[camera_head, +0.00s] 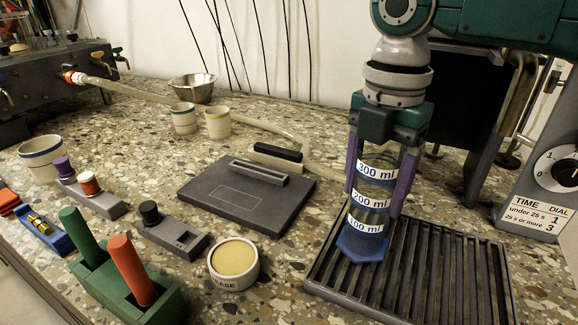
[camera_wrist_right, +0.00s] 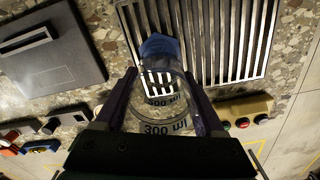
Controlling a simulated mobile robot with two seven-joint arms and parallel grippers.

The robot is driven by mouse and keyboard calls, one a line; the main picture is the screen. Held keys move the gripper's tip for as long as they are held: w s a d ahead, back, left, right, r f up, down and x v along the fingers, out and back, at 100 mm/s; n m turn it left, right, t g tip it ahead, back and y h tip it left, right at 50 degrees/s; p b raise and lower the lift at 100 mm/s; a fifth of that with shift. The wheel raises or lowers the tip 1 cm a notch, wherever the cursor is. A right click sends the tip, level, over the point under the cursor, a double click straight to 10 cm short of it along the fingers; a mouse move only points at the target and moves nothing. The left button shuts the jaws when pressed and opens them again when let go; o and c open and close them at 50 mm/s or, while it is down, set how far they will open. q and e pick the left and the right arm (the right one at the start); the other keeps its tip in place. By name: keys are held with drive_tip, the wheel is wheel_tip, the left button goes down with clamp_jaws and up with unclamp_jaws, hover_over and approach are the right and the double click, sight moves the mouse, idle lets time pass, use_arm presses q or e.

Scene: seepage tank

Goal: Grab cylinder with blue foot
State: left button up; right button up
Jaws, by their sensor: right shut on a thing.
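The cylinder with blue foot (camera_head: 369,205) is clear with white bands reading 300 ml, 200 ml and 100 ml. It is upright at the left part of the dark slatted grate, and its blue foot (camera_head: 361,243) is at the bottom. I cannot tell whether the foot touches the grate. My right gripper (camera_head: 375,190) comes from above, its two purple fingers shut on the cylinder's sides. In the right wrist view the cylinder (camera_wrist_right: 160,90) shows between the fingers, foot away from the camera. My left gripper is not in view.
The slatted grate (camera_head: 450,265) lies at the right, beside a dial box (camera_head: 555,180). A flat dark slab (camera_head: 215,195) lies at centre left.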

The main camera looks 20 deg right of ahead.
clamp_jaws()
drive_tip(key=shift+r, duration=0.1)
